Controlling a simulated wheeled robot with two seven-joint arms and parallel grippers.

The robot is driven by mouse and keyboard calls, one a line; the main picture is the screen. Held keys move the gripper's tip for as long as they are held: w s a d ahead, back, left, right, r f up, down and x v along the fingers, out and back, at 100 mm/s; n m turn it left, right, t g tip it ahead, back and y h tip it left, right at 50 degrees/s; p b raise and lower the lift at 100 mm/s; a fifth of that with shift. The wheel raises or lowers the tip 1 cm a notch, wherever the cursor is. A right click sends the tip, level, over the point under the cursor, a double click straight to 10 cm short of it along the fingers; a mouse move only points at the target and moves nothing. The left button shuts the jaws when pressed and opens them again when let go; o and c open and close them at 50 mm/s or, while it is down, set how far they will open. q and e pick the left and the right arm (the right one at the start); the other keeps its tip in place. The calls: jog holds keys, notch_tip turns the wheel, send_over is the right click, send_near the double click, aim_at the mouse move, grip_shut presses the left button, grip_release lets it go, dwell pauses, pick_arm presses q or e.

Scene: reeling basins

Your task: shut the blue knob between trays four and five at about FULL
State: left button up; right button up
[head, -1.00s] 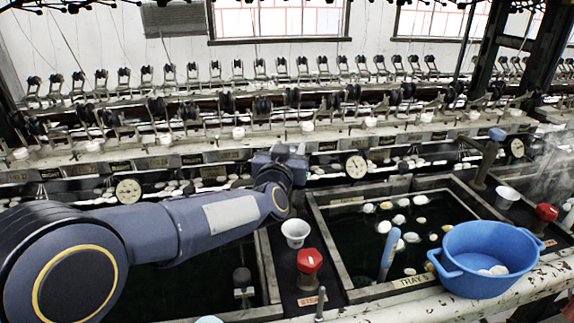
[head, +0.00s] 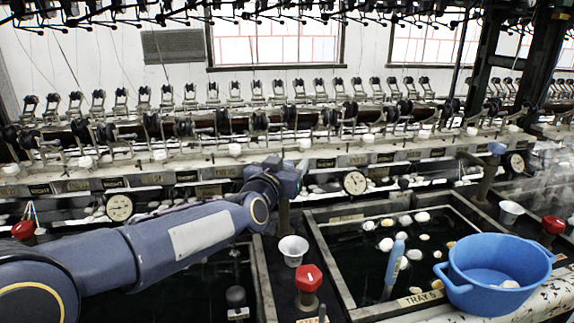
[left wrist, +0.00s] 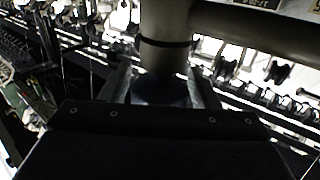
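The blue knob (left wrist: 160,92) shows dark between my left gripper's fingers in the left wrist view, with a thick grey pipe (left wrist: 165,35) beyond it. My left gripper (left wrist: 160,86) has a finger against each side of the knob, with no clear gap. In the head view my left arm reaches in from the left, and my left gripper (head: 290,176) is over the pipe's upright (head: 283,215) between two basins. The knob is mostly hidden there by the gripper, and its turn setting cannot be read. My right gripper is not in view.
The tray 5 basin (head: 345,290) holds dark water and floating cocoons. A blue tub (head: 490,265) stands on its front rim. A red knob (head: 308,278) and white cup (head: 293,250) stand below my gripper. Another blue knob (head: 497,148) is farther right. A round dial (head: 355,182) is behind.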

pick_arm(q)
jog(key=shift+o, duration=0.3)
jog(key=shift+s, duration=0.1)
jog(key=v, duration=0.7)
jog(key=shift+s, duration=0.3)
jog(key=shift+a, duration=0.1)
dwell(6.5)
